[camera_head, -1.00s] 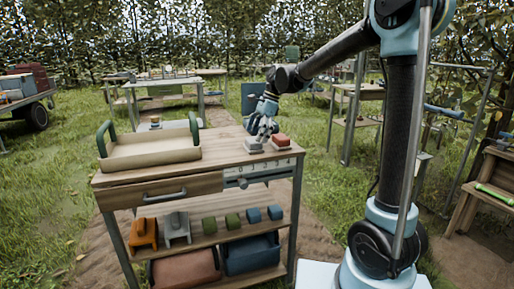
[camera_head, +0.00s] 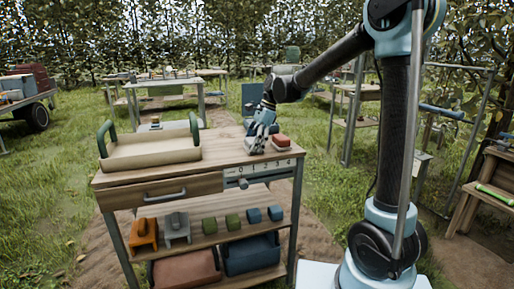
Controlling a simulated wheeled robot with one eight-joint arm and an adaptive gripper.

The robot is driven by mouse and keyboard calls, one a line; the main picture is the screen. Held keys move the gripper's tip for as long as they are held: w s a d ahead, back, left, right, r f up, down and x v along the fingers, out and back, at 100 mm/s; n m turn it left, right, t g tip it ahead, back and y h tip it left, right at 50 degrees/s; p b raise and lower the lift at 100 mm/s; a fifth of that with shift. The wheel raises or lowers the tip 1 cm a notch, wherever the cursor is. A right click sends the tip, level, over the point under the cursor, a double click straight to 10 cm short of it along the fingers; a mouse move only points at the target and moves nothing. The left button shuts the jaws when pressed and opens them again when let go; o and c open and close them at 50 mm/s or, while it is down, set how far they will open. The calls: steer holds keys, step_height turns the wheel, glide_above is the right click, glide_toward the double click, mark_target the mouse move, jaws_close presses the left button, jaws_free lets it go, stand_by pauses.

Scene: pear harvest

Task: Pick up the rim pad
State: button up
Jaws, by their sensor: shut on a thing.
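My gripper (camera_head: 257,145) is down at the right part of the wooden workbench top (camera_head: 225,143), over the left of two small grey bases. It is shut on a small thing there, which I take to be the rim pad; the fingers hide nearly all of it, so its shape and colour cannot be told. Beside it on the right, a red block (camera_head: 281,140) sits on the other grey base, apart from the fingers.
A beige tray with green handles (camera_head: 150,158) stands on the bench's left. A drawer (camera_head: 163,194) and a numbered scale are at the front. Orange, grey, green and blue pieces lie on the shelf, with bins (camera_head: 252,254) below. Other tables stand behind.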

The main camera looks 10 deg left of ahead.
step_height(320, 180, up, 10)
stand_by(0.6)
